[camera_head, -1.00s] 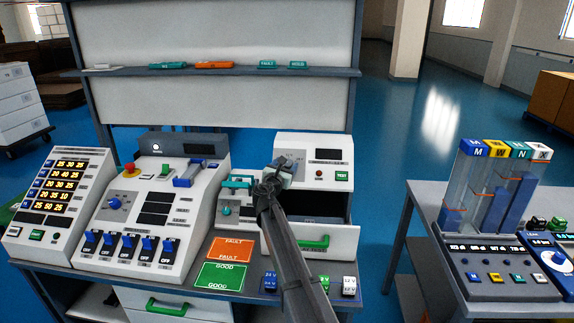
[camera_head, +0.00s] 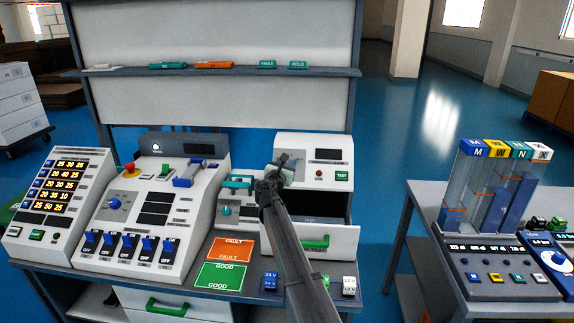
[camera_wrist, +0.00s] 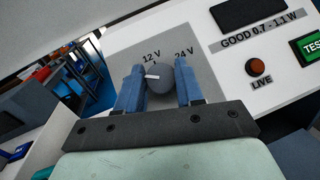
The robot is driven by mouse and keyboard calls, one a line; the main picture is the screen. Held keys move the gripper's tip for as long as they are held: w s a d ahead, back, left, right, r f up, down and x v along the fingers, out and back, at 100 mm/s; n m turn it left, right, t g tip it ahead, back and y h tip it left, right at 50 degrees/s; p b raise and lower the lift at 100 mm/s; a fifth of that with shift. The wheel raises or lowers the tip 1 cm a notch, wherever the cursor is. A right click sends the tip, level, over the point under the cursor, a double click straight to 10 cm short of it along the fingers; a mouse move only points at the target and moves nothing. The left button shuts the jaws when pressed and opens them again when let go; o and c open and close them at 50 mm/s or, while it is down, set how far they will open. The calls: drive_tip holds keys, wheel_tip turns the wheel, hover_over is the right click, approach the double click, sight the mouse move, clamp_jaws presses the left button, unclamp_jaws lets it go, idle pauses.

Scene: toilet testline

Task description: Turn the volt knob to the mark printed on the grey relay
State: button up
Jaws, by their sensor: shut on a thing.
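The volt knob (camera_wrist: 163,81) is a round dark grey knob on the tester's grey panel, with "12 V" and "24 V" printed above it. Its white pointer line is on the left part of its face, on the 12 V side. My gripper (camera_wrist: 158,75) is shut on the knob, one blue finger on each side. In the head view my gripper (camera_head: 284,169) is at the tester's left part and hides the knob. A pale grey-white relay (camera_head: 349,286) stands at the bench's front right; its small print is not clearly legible.
The white tester (camera_head: 340,150) has a green TEST button (camera_wrist: 313,46) and a LIVE lamp (camera_wrist: 257,67) right of the knob. Blue relays (camera_head: 270,282) and a green one (camera_head: 324,282) stand near the bench front. A teal-handled fixture (camera_head: 237,182) is close on the left.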

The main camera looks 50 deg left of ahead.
drive_tip(key=shift+m+h, duration=0.5)
drive_tip(key=shift+c, duration=0.3)
drive_tip(key=shift+a+m+t, duration=0.15)
drive_tip(key=shift+m+t, duration=0.25)
drive_tip(key=m+h, duration=0.4)
drive_tip(key=m, duration=0.1)
drive_tip(key=shift+a+r+m+h, duration=0.1)
drive_tip(key=shift+a+m+h, duration=0.05)
drive_tip(key=shift+m+h, duration=0.2)
drive_tip(key=m+h, duration=0.3)
drive_tip(key=m, duration=0.1)
drive_tip(key=shift+g, duration=0.4)
drive_tip(key=shift+m+g+h, duration=0.6)
drive_tip(key=shift+m+h, duration=0.35)
drive_tip(key=shift+m, duration=0.4)
drive_tip(key=o, duration=1)
drive_tip(key=shift+r, duration=0.1)
drive_tip(key=shift+o, duration=0.2)
